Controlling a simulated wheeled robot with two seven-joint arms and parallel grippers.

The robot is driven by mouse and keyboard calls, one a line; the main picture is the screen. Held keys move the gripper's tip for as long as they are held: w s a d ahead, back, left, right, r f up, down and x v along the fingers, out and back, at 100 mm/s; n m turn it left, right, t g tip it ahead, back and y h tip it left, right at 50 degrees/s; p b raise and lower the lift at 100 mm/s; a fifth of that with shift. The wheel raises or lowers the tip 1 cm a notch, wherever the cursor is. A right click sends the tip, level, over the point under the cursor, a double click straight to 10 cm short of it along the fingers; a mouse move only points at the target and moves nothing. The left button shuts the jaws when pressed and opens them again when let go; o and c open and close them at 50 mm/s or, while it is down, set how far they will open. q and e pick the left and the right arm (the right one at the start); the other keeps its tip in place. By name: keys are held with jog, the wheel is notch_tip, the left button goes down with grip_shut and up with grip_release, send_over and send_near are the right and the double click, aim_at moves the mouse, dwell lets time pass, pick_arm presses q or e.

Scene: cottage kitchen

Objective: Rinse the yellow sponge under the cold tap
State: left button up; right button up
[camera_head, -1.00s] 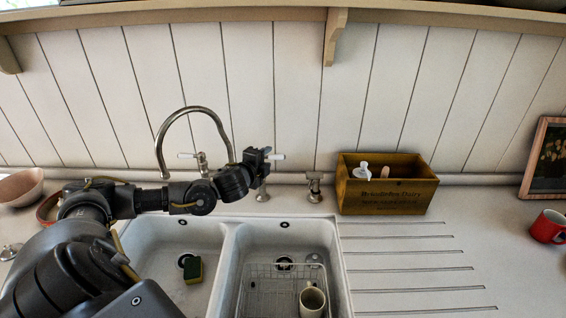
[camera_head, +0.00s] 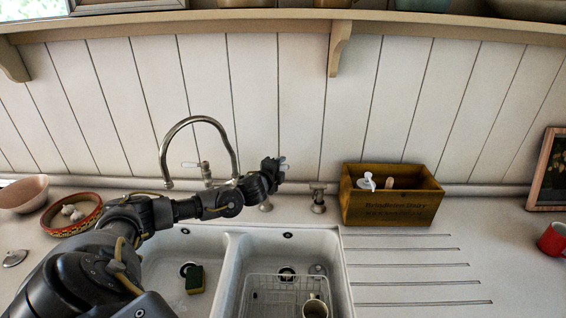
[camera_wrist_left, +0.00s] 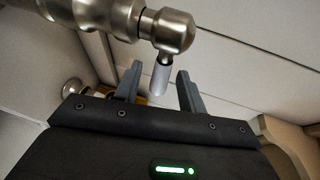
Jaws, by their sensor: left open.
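The yellow sponge (camera_head: 195,279) with a dark green side lies on the floor of the left sink basin (camera_head: 160,262). The curved metal tap spout (camera_head: 188,121) rises behind the basins; I see no water running. My left gripper (camera_head: 279,165) is at the right-hand tap, and a bit of its white lever (camera_head: 284,160) shows beside the fingers. In the left wrist view, the open fingers (camera_wrist_left: 158,90) stand on either side of the white lever (camera_wrist_left: 159,77), with gaps showing. I cannot tell whether they touch it. The left tap lever (camera_head: 189,164) is free. My right gripper is out of view.
A wire rack (camera_head: 262,291) and a mug (camera_head: 315,308) are in the right basin. A patterned bowl (camera_head: 72,229), a plain bowl (camera_head: 23,194) and a red mug (camera_head: 552,240) are on the counter. The grooved drainer is clear.

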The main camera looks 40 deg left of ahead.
pick_arm(q)
jog(key=x, duration=0.2)
jog(key=shift+w+f, duration=0.1)
jog(key=shift+w, duration=0.25)
jog(key=shift+a, duration=0.1)
grip_shut()
